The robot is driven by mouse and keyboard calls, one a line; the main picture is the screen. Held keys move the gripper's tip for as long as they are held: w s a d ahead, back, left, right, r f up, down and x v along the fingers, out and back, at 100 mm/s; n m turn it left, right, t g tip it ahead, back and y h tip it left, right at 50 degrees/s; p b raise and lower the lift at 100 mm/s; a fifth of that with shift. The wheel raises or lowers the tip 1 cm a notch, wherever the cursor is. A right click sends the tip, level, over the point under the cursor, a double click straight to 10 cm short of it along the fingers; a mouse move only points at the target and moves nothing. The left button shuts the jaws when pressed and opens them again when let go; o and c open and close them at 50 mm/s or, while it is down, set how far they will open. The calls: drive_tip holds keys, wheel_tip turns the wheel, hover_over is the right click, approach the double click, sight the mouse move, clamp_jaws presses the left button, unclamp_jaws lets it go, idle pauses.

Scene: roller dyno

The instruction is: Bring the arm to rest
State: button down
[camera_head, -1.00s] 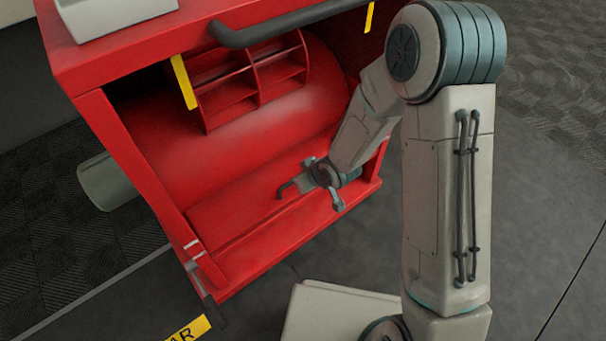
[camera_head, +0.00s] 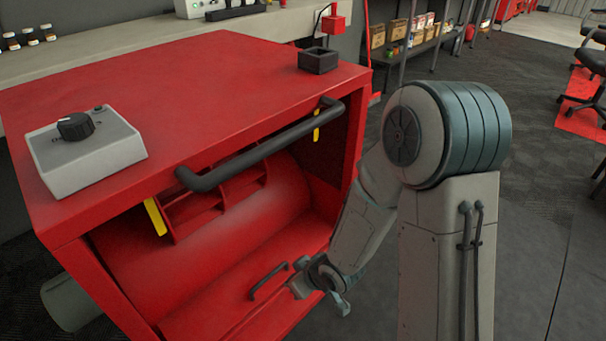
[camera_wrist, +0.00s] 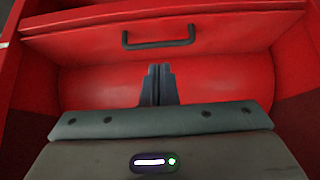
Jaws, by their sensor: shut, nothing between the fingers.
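My arm (camera_head: 365,225) reaches down from the right into the open front of a red cabinet. My gripper (camera_head: 297,287) is at the low front of the cabinet, partly hidden behind my own wrist. In the wrist view my two dark fingers (camera_wrist: 159,72) are together with nothing between them. A small dark handle (camera_head: 268,281) on a red panel lies just left of the gripper. In the wrist view this handle (camera_wrist: 158,44) shows beyond the fingertips, apart from them in the picture.
The red cabinet (camera_head: 215,75) holds a large red drum (camera_head: 230,235). A thick dark bar (camera_head: 265,150) crosses its upper front edge. A grey box with a knob (camera_head: 90,155) and a black tray (camera_head: 319,61) sit on top.

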drive_tip(key=shift+r, duration=0.1)
drive_tip(key=d+r+m+h+p, duration=0.2)
drive_tip(key=d+r+p, duration=0.3)
drive_tip(key=r, duration=0.4)
drive_tip(key=d+r+m+h+p, duration=0.1)
drive_tip(key=d+r+h+p, duration=0.1)
drive_tip(key=d+r+p, duration=0.5)
drive_tip(key=d+r+m+h+p, duration=0.15)
drive_tip(key=r+p, duration=0.25)
drive_tip(key=r, duration=0.7)
drive_tip(key=s+d+r+m+p, duration=0.1)
drive_tip(key=s+r+m+p, duration=0.1)
drive_tip(key=r, duration=0.5)
drive_tip(key=s+d+r+m+g+p, duration=0.1)
drive_tip(key=s+d+r+p, duration=0.1)
drive_tip(key=s+r+p, duration=0.3)
drive_tip(key=s+d+r+m+p, duration=0.2)
drive_tip(key=s+r+p, duration=0.2)
drive_tip(key=r, duration=0.7)
drive_tip(key=shift+d+m+g+p, duration=0.2)
drive_tip(key=shift+m+g+p, duration=0.2)
drive_tip(key=shift+p, duration=0.8)
drive_tip(key=shift+r, duration=0.6)
